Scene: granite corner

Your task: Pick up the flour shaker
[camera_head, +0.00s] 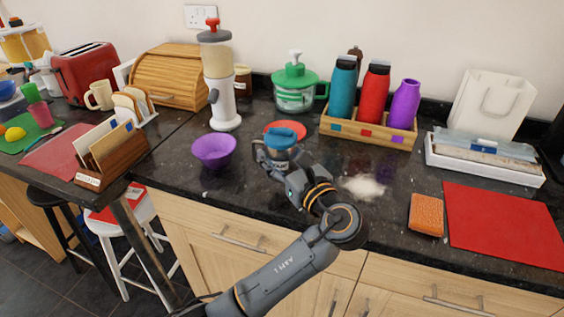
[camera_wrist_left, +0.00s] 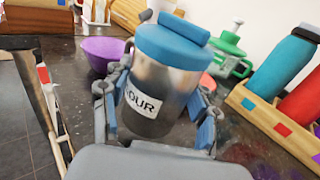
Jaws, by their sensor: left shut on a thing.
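The flour shaker is a metal can with a blue lid and a white label; it shows large in the left wrist view (camera_wrist_left: 165,78) and partly in the head view (camera_head: 279,140). My left gripper (camera_head: 277,157) is shut around its body, with one finger on each side, and it also shows in the left wrist view (camera_wrist_left: 158,118). The shaker looks slightly tilted in the wrist view. Its base is hidden by my gripper, so I cannot tell whether it touches the counter. My right gripper is not in view.
A purple bowl (camera_head: 214,151) stands left of the shaker and a red round piece (camera_head: 291,127) lies behind it. A wooden rack (camera_head: 340,129) holds bottles. Spilled white powder (camera_head: 363,187), an orange sponge (camera_head: 426,214) and a red mat (camera_head: 505,225) lie to the right.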

